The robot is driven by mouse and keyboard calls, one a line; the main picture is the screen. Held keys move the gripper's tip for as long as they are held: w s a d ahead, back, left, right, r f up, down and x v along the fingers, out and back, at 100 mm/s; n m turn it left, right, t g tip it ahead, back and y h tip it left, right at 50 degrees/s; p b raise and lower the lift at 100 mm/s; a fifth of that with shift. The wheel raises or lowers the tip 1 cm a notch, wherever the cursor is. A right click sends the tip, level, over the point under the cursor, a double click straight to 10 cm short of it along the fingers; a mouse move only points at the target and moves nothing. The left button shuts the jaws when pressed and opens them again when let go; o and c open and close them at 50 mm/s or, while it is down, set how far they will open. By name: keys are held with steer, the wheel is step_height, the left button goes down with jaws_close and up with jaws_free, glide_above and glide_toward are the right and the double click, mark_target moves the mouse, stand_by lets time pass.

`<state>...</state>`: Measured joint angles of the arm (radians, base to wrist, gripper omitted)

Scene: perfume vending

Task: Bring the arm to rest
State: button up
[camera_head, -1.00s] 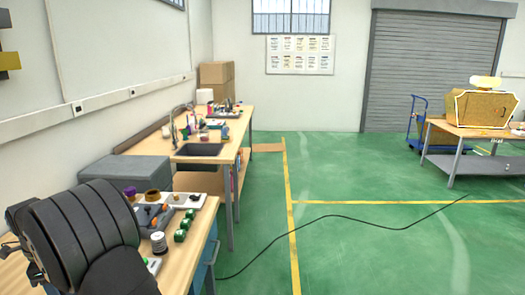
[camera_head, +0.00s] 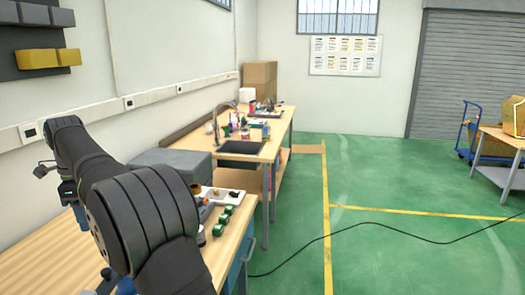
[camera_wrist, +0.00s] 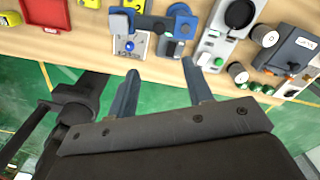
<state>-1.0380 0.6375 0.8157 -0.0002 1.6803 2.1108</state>
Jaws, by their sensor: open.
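My gripper (camera_wrist: 161,84) shows in the wrist view with its two fingers spread apart. Nothing is between the fingers. The fingers point at the near edge of a wooden workbench (camera_wrist: 165,48) and stand over or just short of it; I cannot tell the height. In the head view my dark arm is bent over the workbench (camera_head: 50,270) at the lower left. The gripper itself is hidden behind or below the arm there.
The bench carries a red box (camera_wrist: 48,13), a grey panel with a green button (camera_wrist: 218,40) and a dark box (camera_wrist: 295,52). Green caps (camera_head: 222,219) line its right edge. A sink table (camera_head: 270,148) stands beyond. Green floor (camera_head: 380,260) with a loose black cable lies to the right.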

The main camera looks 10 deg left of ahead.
mark_target(105, 271)
step_height(105, 271, down, 17)
steer(key=shift+f, duration=0.15)
steer(key=shift+a+f+m, duration=0.1)
steer(key=shift+a+m, duration=0.05)
steer(key=shift+m, duration=0.15)
steer(key=shift+a+m, duration=0.6)
steer(key=shift+m, duration=0.5)
step_height(105, 271, up, 17)
steer(key=shift+s+d+r+n+t+y, duration=0.25)
steer(key=shift+s+d+r+n, duration=0.25)
steer(key=shift+n, duration=0.65)
steer(key=shift+s+d+r+n+t+y, duration=0.15)
steer(key=shift+s+d+r+n+y, duration=0.3)
steer(key=shift+n, duration=0.75)
steer(key=shift+s+d+r+n+t+y, duration=0.2)
steer(key=shift+s+d+r+n, duration=0.3)
steer(key=shift+n, duration=0.65)
steer(key=shift+d+f, duration=0.15)
